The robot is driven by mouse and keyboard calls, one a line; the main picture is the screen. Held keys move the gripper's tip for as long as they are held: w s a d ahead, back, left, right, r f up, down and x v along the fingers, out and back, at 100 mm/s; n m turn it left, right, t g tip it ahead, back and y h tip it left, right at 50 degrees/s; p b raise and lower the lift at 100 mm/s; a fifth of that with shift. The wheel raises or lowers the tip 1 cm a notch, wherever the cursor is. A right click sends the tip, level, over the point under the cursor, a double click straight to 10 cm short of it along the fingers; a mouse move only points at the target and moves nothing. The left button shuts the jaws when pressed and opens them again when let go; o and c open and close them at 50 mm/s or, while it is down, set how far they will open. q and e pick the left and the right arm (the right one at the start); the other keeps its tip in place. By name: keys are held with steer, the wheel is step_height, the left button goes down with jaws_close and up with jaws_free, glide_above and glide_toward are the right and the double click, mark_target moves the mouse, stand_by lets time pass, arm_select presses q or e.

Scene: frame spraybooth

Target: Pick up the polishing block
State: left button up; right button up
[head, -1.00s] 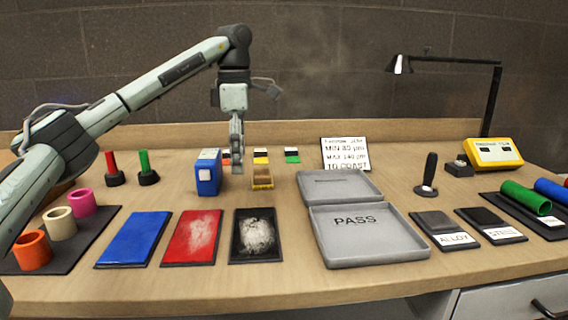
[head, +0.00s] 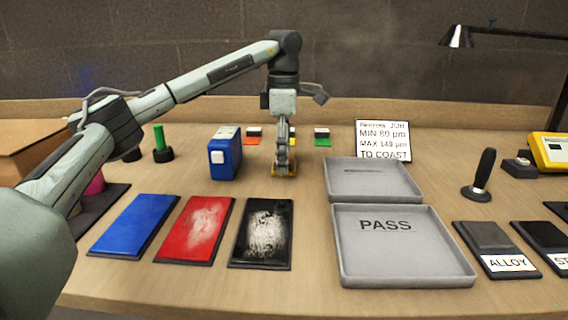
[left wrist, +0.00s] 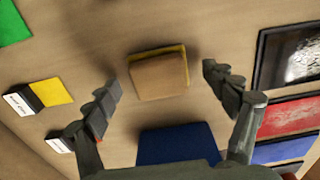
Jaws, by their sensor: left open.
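The polishing block, a small tan block with a yellow edge, lies on the bench and shows whole in the left wrist view (left wrist: 158,76). In the head view it is mostly hidden behind my left gripper (head: 284,168). My left gripper is open, its fingers apart on either side of the block in the left wrist view. It points down above the block, and I cannot tell how much height is left between them. My right gripper is not in view.
A blue box (head: 225,157) stands close left of the gripper. Blue (head: 133,225), red (head: 196,230) and black (head: 263,234) panels lie in front. An open grey PASS case (head: 400,262) is at the right. Small colour cards and a sign (head: 383,140) are behind.

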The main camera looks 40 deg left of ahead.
arm_select(q)
steer(key=shift+f, duration=0.25)
steer(key=shift+c, duration=0.4)
steer(key=c, duration=1.1)
steer(key=shift+c, duration=0.2)
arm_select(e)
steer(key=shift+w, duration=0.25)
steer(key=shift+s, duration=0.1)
